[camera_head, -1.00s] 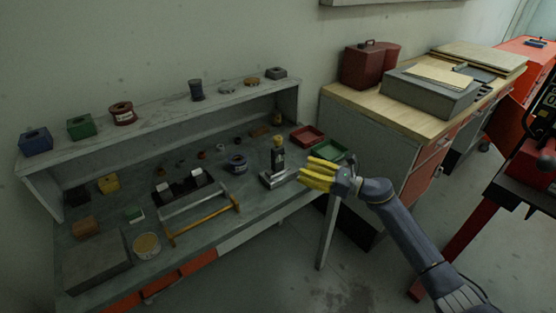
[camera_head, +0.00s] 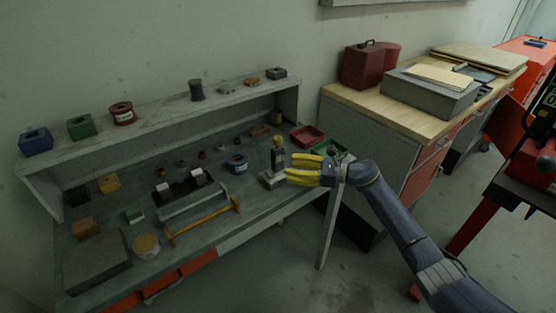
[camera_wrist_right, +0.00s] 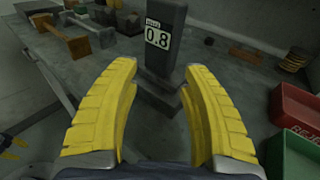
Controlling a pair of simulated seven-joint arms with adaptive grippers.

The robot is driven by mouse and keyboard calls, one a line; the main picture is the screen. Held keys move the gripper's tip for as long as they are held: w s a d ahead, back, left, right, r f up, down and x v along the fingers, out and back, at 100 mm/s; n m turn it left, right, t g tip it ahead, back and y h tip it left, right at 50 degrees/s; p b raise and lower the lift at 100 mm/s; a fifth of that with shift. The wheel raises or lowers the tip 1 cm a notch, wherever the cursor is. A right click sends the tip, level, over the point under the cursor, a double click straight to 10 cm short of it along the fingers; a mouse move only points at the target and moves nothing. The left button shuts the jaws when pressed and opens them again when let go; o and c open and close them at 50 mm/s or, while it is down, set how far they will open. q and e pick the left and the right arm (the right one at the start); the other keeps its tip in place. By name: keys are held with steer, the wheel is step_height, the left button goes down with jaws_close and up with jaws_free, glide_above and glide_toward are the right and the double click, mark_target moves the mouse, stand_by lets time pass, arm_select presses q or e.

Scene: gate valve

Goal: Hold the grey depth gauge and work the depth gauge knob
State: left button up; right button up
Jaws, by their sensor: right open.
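The grey depth gauge (camera_head: 276,162) stands upright near the front edge of the workbench, on a flat grey foot. Its yellowish-brown knob (camera_head: 277,141) is on top in the head view. In the right wrist view the gauge's dark column (camera_wrist_right: 163,25) carries a small display (camera_wrist_right: 157,38) reading 0.8; its top is cut off there. My right gripper (camera_head: 291,167) has yellow fingers and is open and empty, just right of the gauge. In the right wrist view the column lies beyond and between the open fingertips (camera_wrist_right: 159,70).
A red tray (camera_head: 307,136) and a green tray (camera_head: 330,148) sit right of the gauge. A yellow-handled tool (camera_head: 205,222), a dark box (camera_head: 182,188) and several small parts lie to the left. A wooden-topped cabinet (camera_head: 390,115) stands at the right.

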mark_target(282, 166)
steer(key=shift+x, duration=2.1)
jaws_close()
steer(key=o, duration=0.6)
jaws_free()
